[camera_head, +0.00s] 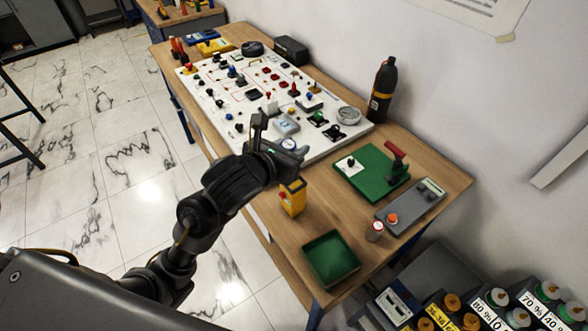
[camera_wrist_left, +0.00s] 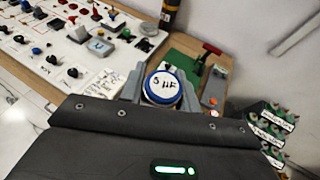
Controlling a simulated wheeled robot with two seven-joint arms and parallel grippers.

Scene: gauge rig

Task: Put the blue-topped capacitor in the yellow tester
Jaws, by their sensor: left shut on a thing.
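My left gripper (camera_head: 280,139) is shut on the blue-topped capacitor (camera_head: 289,145), above the near part of the table. In the left wrist view the capacitor's round blue-rimmed top (camera_wrist_left: 162,85) reads what looks like "5 µF" and sits between the fingers (camera_wrist_left: 160,88). The capacitor's body is mostly hidden. The yellow tester (camera_head: 293,198), a small upright box with a dark top and a red part on its side, stands on the table just below the gripper in the head view, partly behind my wrist. The capacitor is apart from it. My right gripper is out of view.
A white component board (camera_head: 345,143) fills the table's middle. A black bottle (camera_head: 382,90) stands behind.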

